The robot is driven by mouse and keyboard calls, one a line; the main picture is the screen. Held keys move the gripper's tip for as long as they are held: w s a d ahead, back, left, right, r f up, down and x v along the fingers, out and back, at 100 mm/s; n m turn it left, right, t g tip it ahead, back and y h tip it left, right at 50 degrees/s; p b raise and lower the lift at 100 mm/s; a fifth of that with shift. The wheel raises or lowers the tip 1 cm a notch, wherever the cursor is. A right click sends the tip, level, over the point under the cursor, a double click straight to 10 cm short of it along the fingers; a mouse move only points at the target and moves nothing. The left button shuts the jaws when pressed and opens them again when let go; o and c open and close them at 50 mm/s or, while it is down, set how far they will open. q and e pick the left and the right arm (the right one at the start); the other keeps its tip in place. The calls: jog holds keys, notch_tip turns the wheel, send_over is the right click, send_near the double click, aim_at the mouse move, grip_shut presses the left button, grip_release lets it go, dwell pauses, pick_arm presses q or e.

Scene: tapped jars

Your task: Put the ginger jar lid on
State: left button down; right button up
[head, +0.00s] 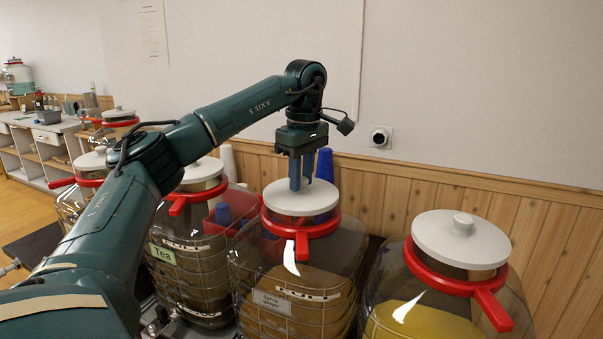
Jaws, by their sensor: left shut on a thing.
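A large clear jar (290,267) with a brown fill, a red collar ring (318,231) and a small white label (271,302) stands in the middle. The label's small print looks like ginger, but I cannot read it surely. A round white lid (290,203) is at this jar's mouth, roughly level. I cannot tell whether it rests fully on the rim or is just above it. My left gripper (301,185) points straight down over the lid, its fingers shut on the lid's knob, which they hide. My right gripper is not in view.
A lidded jar with yellow contents (411,323) stands close on the right. A jar labelled Tea (190,270) stands on the left, partly behind my left arm. Blue and white cup stacks stand behind the jars, near the wood-panelled wall (400,200).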

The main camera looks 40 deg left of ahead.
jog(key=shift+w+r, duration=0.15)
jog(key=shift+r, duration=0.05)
pick_arm(q)
jog(key=c, duration=1.4)
grip_release()
jog(key=o, duration=0.3)
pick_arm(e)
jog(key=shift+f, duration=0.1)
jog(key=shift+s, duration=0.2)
pick_arm(q)
jog(key=r+p, duration=0.1)
jog(key=r, duration=0.6)
jog(key=shift+d+r+p, duration=0.15)
jog(key=shift+d+p, duration=0.05)
jog(key=shift+p, duration=0.15)
jog(key=shift+d+r+p, duration=0.15)
jog(key=shift+r+p, duration=0.35)
jog(key=shift+r, duration=2.45)
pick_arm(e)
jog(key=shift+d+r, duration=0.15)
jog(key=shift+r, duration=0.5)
